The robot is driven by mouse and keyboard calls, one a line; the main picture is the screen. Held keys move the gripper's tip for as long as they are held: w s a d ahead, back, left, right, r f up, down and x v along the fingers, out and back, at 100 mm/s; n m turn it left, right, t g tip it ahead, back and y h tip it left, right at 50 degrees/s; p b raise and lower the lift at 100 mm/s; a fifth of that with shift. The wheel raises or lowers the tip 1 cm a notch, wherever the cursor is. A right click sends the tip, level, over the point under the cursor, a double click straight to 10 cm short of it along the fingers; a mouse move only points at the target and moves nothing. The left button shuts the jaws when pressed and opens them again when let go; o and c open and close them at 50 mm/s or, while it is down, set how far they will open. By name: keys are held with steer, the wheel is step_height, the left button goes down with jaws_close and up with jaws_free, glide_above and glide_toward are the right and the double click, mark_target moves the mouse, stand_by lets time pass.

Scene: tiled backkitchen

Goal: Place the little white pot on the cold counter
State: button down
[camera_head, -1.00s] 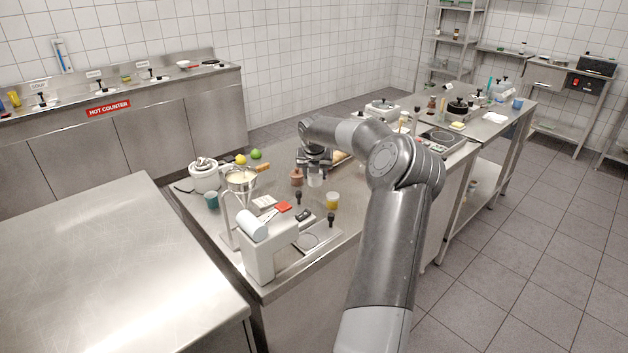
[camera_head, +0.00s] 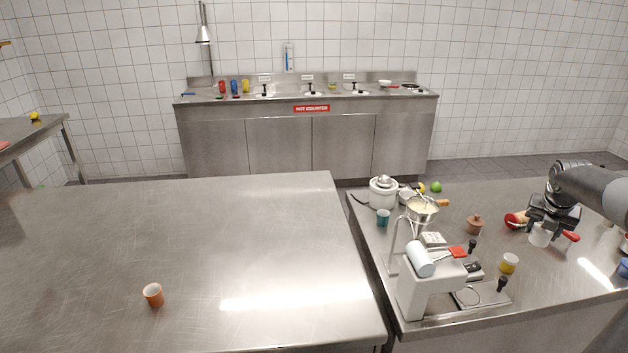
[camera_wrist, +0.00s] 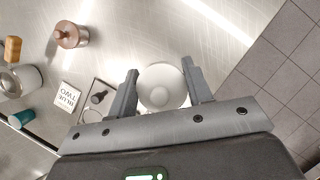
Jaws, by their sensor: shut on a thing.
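The little white pot (camera_head: 540,237) is between the fingers of my gripper (camera_head: 548,222), at the right of the head view over the cluttered steel worktable (camera_head: 560,282). In the wrist view the pot (camera_wrist: 163,88) shows from above, round and white with a small knob, and my gripper (camera_wrist: 162,88) has one finger on each side of it, shut on it. I cannot tell whether its base touches the table. No sign reading cold counter is in view; the back counter (camera_head: 220,135) has a red HOT COUNTER sign (camera_head: 311,108).
A brown lidded pot (camera_head: 475,225) stands left of my gripper. A white machine (camera_head: 414,290), a teal cup (camera_head: 383,217) and a yellow-filled glass (camera_head: 509,263) crowd the worktable. The left steel table (camera_head: 250,240) is mostly clear, with an orange cup (camera_head: 153,295).

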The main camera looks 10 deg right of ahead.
step_height(320, 180, up, 18)
steer(key=w+a+n+y, duration=0.1)
steer(key=w+a+n, duration=0.1)
steer(key=w+a, duration=0.65)
steer(key=w+a+n+t+y, duration=0.1)
steer(key=w+a+n, duration=0.35)
steer(key=a, duration=0.75)
steer(key=w+a+n, duration=0.1)
steer(key=w+a, duration=0.8)
steer(key=a, duration=0.2)
steer(key=w+a+n+y, duration=0.2)
steer(key=a+n, duration=0.1)
steer(key=a, duration=1.4)
steer(key=w+a+n+y, duration=0.1)
steer(key=w+a+n, duration=0.15)
steer(key=a, duration=1.35)
step_height(320, 180, down, 18)
steer(key=shift+n, duration=0.3)
steer(key=w+a+f, duration=0.1)
steer(key=a+f, duration=0.1)
steer(key=a, duration=0.2)
steer(key=w+a+f, duration=0.1)
steer(key=a+f, duration=0.1)
steer(key=a, duration=0.1)
steer(key=a+f, duration=0.2)
steer(key=a, duration=0.2)
steer(key=shift+w+a+f, duration=0.3)
steer(key=shift+w+f, duration=0.1)
steer(key=shift+f, duration=1.95)
steer(key=shift+f, duration=0.15)
